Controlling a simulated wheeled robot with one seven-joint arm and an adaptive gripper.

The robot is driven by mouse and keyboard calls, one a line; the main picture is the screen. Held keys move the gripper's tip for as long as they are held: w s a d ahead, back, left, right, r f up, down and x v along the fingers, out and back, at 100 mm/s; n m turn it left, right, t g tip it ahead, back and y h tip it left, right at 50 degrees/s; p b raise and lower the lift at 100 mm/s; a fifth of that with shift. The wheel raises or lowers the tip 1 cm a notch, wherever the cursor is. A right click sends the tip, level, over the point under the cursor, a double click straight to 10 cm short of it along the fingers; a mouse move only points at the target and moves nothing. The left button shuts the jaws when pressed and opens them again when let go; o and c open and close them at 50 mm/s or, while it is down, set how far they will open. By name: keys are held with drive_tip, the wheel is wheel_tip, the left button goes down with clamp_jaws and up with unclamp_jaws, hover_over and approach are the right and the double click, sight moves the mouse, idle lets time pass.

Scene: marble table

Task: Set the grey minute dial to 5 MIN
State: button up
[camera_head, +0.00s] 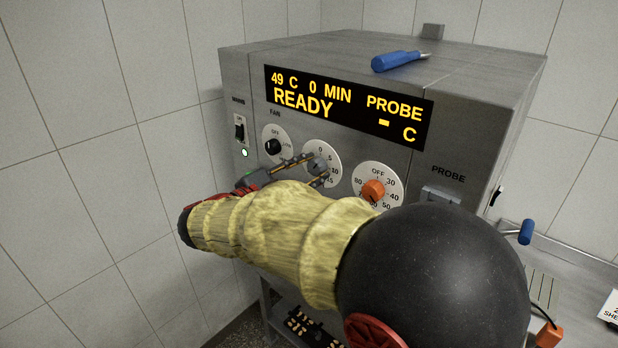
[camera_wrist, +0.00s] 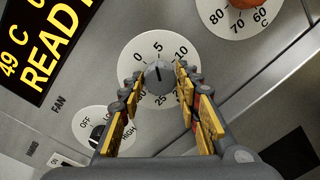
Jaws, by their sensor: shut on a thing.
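The grey minute dial (camera_wrist: 159,74) is a small round knob on a white plate with the numbers 0, 5, 10 and more around it. It also shows in the head view (camera_head: 318,165), partly hidden by my fingers. My gripper (camera_wrist: 160,79) has one finger on each side of the knob and is shut on it; it also shows in the head view (camera_head: 318,171). In the wrist view a dark line on the knob points roughly up, toward the 5 side; its exact setting is hard to tell. The display (camera_head: 345,106) reads 49 C, 0 MIN, READY.
A black fan knob (camera_head: 272,146) is left of the minute dial, and an orange temperature knob (camera_head: 373,190) is right. A blue screwdriver (camera_head: 398,61) lies on top of the metal cabinet (camera_head: 300,52). A mains switch (camera_head: 239,130) with a lit lamp is at far left.

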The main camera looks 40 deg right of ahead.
drive_tip(key=shift+f+m+b, duration=0.1)
drive_tip(key=shift+m+b, duration=0.7)
drive_tip(key=shift+m, duration=0.2)
drive_tip(key=o, duration=1.1)
drive_tip(key=a, duration=1.2)
drive_tip(key=shift+s+r, duration=0.25)
drive_tip(key=shift+r, duration=0.05)
